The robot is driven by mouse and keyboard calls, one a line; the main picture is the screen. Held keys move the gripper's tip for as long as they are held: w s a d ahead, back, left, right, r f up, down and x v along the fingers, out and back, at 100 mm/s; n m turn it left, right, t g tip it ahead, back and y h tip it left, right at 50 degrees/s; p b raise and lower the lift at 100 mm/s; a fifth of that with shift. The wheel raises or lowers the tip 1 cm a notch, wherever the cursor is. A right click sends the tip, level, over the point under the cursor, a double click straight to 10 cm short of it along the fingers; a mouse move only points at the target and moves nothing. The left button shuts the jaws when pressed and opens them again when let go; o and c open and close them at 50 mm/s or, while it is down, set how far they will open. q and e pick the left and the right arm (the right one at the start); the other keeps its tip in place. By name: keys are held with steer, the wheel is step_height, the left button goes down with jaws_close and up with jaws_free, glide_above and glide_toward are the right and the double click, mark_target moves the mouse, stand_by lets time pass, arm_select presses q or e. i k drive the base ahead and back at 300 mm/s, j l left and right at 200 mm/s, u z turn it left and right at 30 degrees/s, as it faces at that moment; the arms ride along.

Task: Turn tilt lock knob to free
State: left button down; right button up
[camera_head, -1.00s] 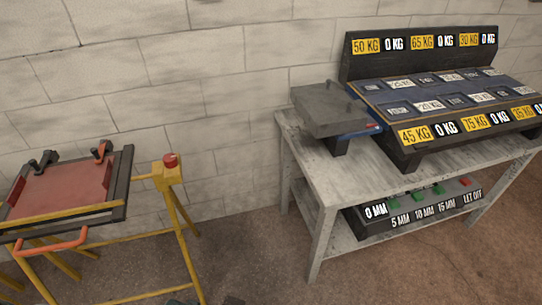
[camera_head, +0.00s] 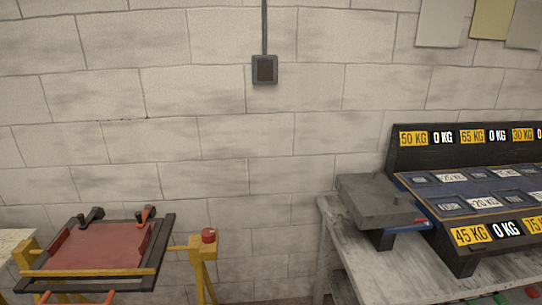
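A yellow frame stand with a tilting red panel (camera_head: 100,247) in a dark frame stands at the lower left. A red knob (camera_head: 208,236) sits on top of the yellow post (camera_head: 203,252) at the stand's right side; it may be the tilt lock knob, and its setting cannot be read at this size. A black clamp handle (camera_head: 91,216) and an orange clamp handle (camera_head: 147,214) stand at the panel's far edge. Neither of my grippers shows in this view.
A grey table (camera_head: 350,250) stands at the right, bearing a grey block (camera_head: 385,200) and a dark rack (camera_head: 470,150) with yellow and white kilogram labels. A block wall closes the back, with a switch box (camera_head: 264,69). Between stand and table there is a gap.

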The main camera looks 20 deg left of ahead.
mark_target(208, 235)
steer(key=u, duration=1.9)
